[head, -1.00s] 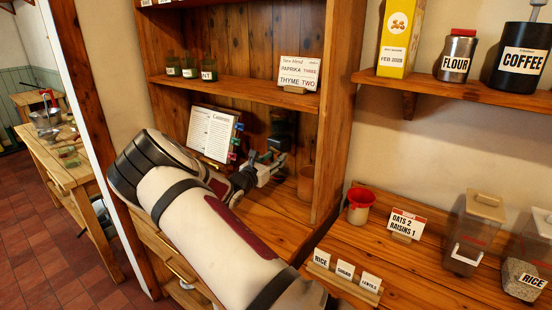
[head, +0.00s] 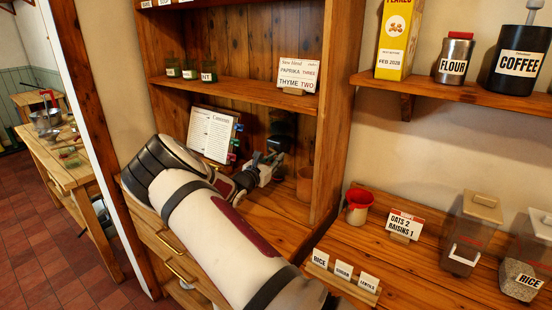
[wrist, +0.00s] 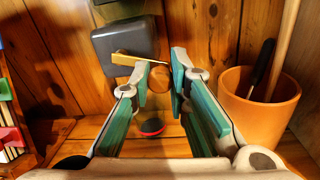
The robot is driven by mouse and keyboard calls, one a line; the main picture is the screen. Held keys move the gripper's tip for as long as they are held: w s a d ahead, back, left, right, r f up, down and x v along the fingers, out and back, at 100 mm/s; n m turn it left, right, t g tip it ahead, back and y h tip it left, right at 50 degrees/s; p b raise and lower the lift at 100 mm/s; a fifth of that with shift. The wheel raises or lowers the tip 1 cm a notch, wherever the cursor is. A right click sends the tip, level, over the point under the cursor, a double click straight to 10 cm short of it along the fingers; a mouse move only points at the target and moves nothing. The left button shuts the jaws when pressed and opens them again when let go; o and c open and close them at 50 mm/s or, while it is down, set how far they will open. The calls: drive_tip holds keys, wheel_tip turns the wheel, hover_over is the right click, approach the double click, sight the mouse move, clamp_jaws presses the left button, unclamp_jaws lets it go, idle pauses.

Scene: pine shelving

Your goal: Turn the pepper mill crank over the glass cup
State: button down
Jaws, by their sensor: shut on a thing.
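The pepper mill is a dark grey block on the back boards, seen in the wrist view (wrist: 125,40) and dimly in the head view (head: 283,123). Its brass-coloured crank arm (wrist: 128,60) reaches right to the fingers. My gripper (wrist: 160,74) has its teal-padded fingers on either side of a brownish round knob at the crank's end; it is shut on this knob. My gripper is small and partly hidden in the head view (head: 265,168). A glass cup is not clear; a dark, red-rimmed round thing (wrist: 151,127) shows below the fingers.
A terracotta pot (wrist: 258,105) with utensils stands close right of my gripper. An open book (head: 212,134) with coloured tabs stands left of it. A shelf (head: 235,92) with small jars runs above.

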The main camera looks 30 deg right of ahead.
drive_tip(key=shift+w+f+m+p, duration=0.1)
drive_tip(key=shift+f+m+p, duration=0.1)
drive_tip(key=shift+m, duration=0.45)
drive_tip(key=shift+w+f+m+p, duration=0.1)
drive_tip(key=shift+f+m+p, duration=0.1)
drive_tip(key=shift+m, duration=0.45)
drive_tip(key=c, duration=1.5)
unclamp_jaws()
drive_tip(key=shift+a, duration=0.1)
drive_tip(key=v, duration=1.2)
